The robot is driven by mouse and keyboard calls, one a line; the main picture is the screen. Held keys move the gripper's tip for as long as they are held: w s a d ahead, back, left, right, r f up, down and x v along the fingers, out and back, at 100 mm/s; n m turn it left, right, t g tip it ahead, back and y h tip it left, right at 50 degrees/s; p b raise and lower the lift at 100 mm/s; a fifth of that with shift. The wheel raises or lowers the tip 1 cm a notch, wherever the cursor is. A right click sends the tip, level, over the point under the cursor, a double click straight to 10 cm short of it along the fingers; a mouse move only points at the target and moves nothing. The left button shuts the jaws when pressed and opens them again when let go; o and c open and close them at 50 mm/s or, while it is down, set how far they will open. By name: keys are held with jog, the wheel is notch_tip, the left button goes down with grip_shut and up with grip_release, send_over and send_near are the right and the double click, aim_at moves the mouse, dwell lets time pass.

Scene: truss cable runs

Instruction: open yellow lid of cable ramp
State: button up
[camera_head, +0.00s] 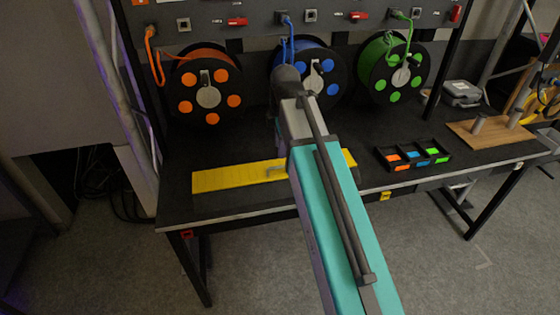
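The yellow lid (232,177) of the cable ramp lies flat and looks closed, along the front edge of the black table. A small handle (276,168) shows near its middle, close to my arm. My arm, teal and grey, reaches in from the bottom right and crosses over the lid, hiding part of its right half. A short yellow end of the lid shows right of my arm. The far end of my arm is a dark round part in front of the blue reel. My gripper's fingers cannot be made out, and whether they hold anything is hidden.
Orange (205,88), blue (325,75) and green (397,72) cable reels stand along the back under a socket panel (330,14). A black tray (412,154) with coloured pieces and a wooden board with pegs (490,131) lie to the right. The table's left front is clear.

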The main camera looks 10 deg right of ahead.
jog(key=p, duration=0.1)
send_over(280, 175)
jog(key=shift+s+a+f, duration=0.1)
jog(key=shift+a+f, duration=0.05)
jog(key=shift+f, duration=4.15)
jog(key=shift+c, duration=0.3)
grip_shut()
